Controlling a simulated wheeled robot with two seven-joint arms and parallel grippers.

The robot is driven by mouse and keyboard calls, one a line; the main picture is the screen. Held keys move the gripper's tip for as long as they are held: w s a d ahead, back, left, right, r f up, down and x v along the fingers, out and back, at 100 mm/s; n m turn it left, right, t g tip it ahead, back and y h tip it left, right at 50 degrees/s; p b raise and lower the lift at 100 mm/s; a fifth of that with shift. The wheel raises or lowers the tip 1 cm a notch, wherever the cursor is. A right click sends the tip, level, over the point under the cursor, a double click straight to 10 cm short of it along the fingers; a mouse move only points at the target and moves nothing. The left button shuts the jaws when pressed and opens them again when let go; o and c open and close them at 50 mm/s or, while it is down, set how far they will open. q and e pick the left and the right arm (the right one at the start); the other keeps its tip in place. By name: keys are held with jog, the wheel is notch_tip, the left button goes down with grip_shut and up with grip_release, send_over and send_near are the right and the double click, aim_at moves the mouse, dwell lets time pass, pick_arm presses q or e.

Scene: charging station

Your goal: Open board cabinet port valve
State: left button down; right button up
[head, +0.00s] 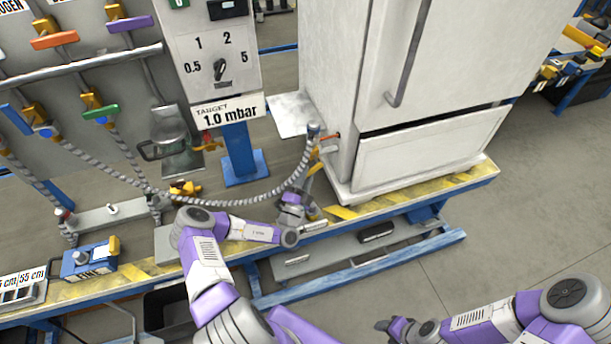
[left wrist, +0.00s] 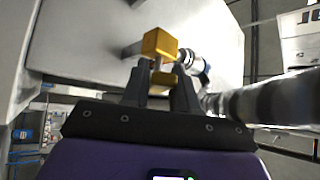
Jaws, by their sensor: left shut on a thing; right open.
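The white cabinet (head: 345,90) stands on the bench. Its port is low on the left side, with a hose end (head: 313,130) joined there. In the left wrist view the yellow valve handle (left wrist: 160,43) stands out beside the pale cabinet wall (left wrist: 85,40), next to a metal fitting (left wrist: 188,58). My left gripper (left wrist: 160,80) is shut on the handle, whose lower part shows between the fingers. In the head view my left gripper (head: 314,172) is beside the port, and the grip is too small to make out. My right gripper (head: 384,325) is open, low and away from the bench.
The ribbed hose (head: 235,202) sags across the bench from the left panel to the port. A blue post with a dial box (head: 218,65) stands left of the cabinet. The yellow-black striped bench edge (head: 400,195) runs below. Floor at right (head: 530,200) is clear.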

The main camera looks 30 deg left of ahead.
pick_arm(q)
jog(key=c, duration=1)
grip_release()
jog(key=shift+o, duration=0.2)
jog(key=p+v, duration=0.1)
jog(key=v, duration=0.6)
jog(key=shift+s+p, duration=0.25)
jog(key=shift+p, duration=0.05)
jog(key=shift+f, duration=0.15)
